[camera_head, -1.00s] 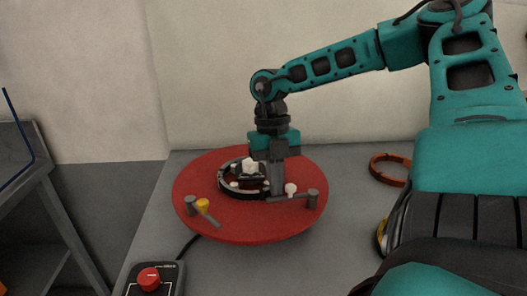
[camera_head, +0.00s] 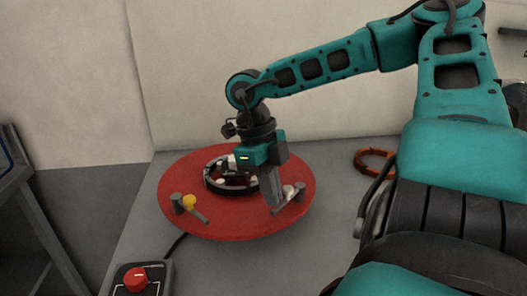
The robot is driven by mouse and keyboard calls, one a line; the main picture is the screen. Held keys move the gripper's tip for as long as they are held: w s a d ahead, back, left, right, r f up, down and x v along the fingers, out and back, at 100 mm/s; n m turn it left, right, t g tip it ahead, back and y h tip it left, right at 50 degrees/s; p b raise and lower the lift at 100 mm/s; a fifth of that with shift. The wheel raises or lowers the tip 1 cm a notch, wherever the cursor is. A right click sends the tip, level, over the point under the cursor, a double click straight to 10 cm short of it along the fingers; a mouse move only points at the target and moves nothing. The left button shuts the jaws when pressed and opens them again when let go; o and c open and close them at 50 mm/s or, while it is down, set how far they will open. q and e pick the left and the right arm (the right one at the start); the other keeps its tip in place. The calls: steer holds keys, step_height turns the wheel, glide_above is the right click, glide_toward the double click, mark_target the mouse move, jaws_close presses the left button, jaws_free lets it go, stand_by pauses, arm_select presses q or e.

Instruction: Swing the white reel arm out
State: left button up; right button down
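The white reel arm (camera_head: 284,203) is a short grey bar with a white knob (camera_head: 288,191). It runs from a grey post (camera_head: 299,190) at the right of a round red plate (camera_head: 235,225) toward the plate's front edge. My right gripper (camera_head: 271,200) points down over the plate, its grey fingers beside the bar's free end on the left. They look to be touching or very near it. The fingers overlap in this view, so I cannot tell whether they are open or shut. My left gripper is not in view.
A black ring (camera_head: 209,186) with white pieces sits mid-plate, partly behind my gripper. A similar arm with a yellow knob (camera_head: 189,202) is at the plate's left. A control box with a red button (camera_head: 135,279) stands front left. An orange-brown ring (camera_head: 364,168) lies at right.

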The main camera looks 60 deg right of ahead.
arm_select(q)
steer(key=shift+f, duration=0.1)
arm_select(e)
steer(key=shift+s+n, duration=0.3)
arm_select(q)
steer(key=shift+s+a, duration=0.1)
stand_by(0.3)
